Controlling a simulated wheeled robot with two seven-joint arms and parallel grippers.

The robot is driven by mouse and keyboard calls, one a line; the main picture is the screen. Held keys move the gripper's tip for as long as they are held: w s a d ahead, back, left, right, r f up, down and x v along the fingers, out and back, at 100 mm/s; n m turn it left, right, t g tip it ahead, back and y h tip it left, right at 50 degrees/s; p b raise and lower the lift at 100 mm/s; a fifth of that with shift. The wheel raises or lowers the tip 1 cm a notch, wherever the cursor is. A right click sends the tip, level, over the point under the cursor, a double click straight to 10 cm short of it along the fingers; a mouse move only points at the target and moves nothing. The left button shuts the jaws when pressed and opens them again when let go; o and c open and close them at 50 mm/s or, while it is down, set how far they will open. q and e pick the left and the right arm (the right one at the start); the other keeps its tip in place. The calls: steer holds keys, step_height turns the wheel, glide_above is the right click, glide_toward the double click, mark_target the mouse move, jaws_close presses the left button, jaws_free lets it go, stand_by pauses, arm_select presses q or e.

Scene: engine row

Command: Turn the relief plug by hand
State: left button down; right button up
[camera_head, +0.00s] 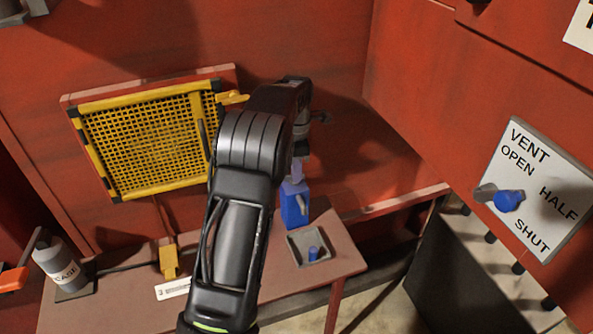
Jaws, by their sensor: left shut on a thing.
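My left arm rises from the bottom centre and bends over at the wrist. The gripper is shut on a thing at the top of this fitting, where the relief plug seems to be. The plug itself is mostly hidden by the fingers, so its turn angle cannot be told. My right gripper is out of view.
A tray (322,262) with a small blue piece stands on the red bench (240,277). A yellow mesh guard (145,145) hangs behind my arm. A grey bottle (62,265) stands left. A vent panel (550,160) with a blue knob (508,200) is at right.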

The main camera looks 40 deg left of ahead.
arm_select(q)
steer(key=shift+s+d+f+n, duration=0.1)
steer(key=shift+f+n, duration=0.15)
steer(key=shift+n, duration=0.35)
steer(key=shift+s+f+n, duration=0.1)
steer(key=shift+f+n, duration=0.1)
steer(key=shift+n, duration=0.4)
steer(key=c, duration=1.6)
jaws_free()
steer(key=shift+r, duration=0.15)
steer(key=shift+w+r, duration=0.2)
steer(key=shift+r, duration=0.05)
step_height(320, 180, up, 8)
steer(key=shift+b, duration=0.65)
